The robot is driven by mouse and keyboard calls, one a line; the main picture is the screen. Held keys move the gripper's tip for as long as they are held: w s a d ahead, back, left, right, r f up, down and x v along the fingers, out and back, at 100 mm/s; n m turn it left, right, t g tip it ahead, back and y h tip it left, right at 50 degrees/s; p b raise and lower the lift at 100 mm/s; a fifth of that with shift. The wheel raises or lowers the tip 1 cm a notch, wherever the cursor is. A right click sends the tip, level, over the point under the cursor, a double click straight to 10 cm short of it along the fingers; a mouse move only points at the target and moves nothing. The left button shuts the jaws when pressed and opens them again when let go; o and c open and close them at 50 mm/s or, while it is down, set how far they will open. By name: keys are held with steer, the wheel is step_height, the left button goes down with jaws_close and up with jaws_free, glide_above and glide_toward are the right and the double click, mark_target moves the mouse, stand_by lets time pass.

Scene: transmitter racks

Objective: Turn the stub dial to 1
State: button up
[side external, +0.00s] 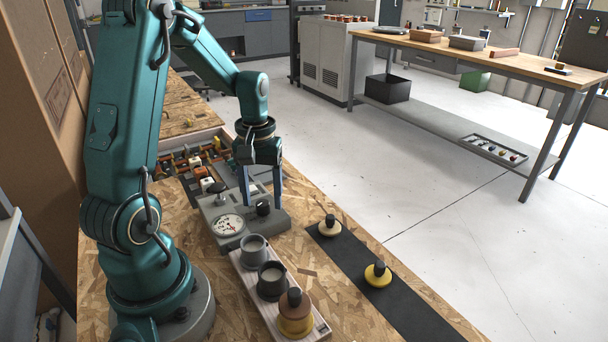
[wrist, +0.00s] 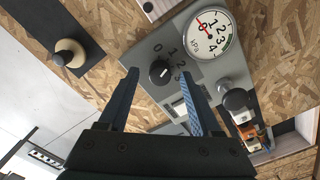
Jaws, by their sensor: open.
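The stub dial is a round black knob on a grey panel, seen in the side view (side external: 263,208) and the wrist view (wrist: 160,72). The numbers 0, 1, 2 and 3 are printed around it. A light mark shows on its face, but I cannot tell surely which number it points at. My gripper (side external: 262,200) is open, pointing down over the dial. In the wrist view its blue fingers (wrist: 158,74) stand apart on either side of the knob, and I see no contact.
A round kPa gauge (side external: 228,224) with a red needle and another black knob (wrist: 235,100) are on the unit near the dial. A pale wooden board (side external: 256,290) holds grey cups and a brown knobbed piece. A black mat (side external: 345,259) carries two knobbed pieces. A parts-filled box lies behind.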

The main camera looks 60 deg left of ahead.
mark_target(263, 203)
steer(key=shift+r, duration=2.3)
steer(key=shift+d, duration=0.1)
steer(key=s+d+r+m+t, duration=0.2)
steer(key=d+m, duration=0.3)
steer(key=d, duration=0.3)
steer(key=s+d+r+m+t, duration=0.3)
steer(key=s+d+r+m, duration=0.1)
steer(key=d, duration=0.3)
steer(key=shift+s+d+r+m+t, duration=0.3)
steer(key=shift+d+r+m, duration=0.05)
steer(key=shift+m, duration=0.15)
